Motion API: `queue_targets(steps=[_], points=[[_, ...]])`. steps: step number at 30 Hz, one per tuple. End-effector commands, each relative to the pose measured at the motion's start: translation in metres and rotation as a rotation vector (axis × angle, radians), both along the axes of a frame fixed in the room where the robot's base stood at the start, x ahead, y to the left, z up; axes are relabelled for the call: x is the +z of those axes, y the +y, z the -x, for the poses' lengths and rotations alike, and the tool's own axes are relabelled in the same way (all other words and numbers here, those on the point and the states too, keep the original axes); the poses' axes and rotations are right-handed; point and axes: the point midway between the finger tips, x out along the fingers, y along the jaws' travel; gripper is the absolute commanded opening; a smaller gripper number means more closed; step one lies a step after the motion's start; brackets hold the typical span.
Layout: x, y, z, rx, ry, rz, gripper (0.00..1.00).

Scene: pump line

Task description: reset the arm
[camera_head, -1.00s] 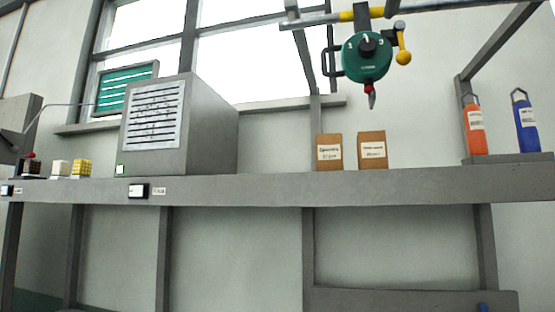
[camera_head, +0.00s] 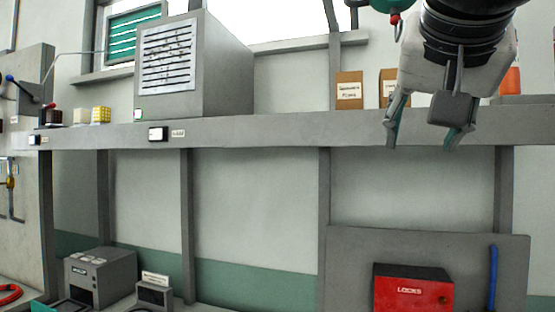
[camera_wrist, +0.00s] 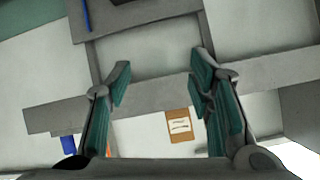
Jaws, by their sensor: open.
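My gripper (camera_head: 425,140) hangs at the upper right of the head view, fingers pointing down, in front of the long grey shelf (camera_head: 270,133). Its two fingers are spread apart with nothing between them. In the wrist view my gripper (camera_wrist: 160,95) shows both teal-padded fingers wide apart, with the shelf and a brown box (camera_wrist: 180,125) beyond them. My wrist hides part of the orange bottle (camera_head: 510,80) at the right.
A grey vented cabinet (camera_head: 215,70) and small boxes (camera_head: 349,90) stand on the shelf. Below are a red LOCKS box (camera_head: 412,290), a blue rod (camera_head: 493,275) and a grey device (camera_head: 100,275). The wall under the shelf's middle is clear.

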Motion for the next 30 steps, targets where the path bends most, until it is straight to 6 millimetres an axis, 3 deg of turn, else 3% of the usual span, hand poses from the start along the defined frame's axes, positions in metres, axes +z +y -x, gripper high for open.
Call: queue_targets(steps=[1,5,9,12,15,18,21,30], points=[[-0.036,-0.005,0.005,0.031,0.075,0.024,0.48],[-0.124,-0.014,0.023,0.134,0.255,0.074,0.48],[-0.213,-0.018,0.054,0.258,0.424,0.097,0.48],[-0.266,-0.018,0.077,0.342,0.518,0.100,0.48],[-0.303,-0.015,0.097,0.408,0.581,0.095,0.48],[-0.325,-0.013,0.110,0.450,0.616,0.091,0.48],[-0.335,-0.012,0.116,0.469,0.631,0.090,0.48],[-0.336,-0.012,0.116,0.472,0.633,0.091,0.48]])
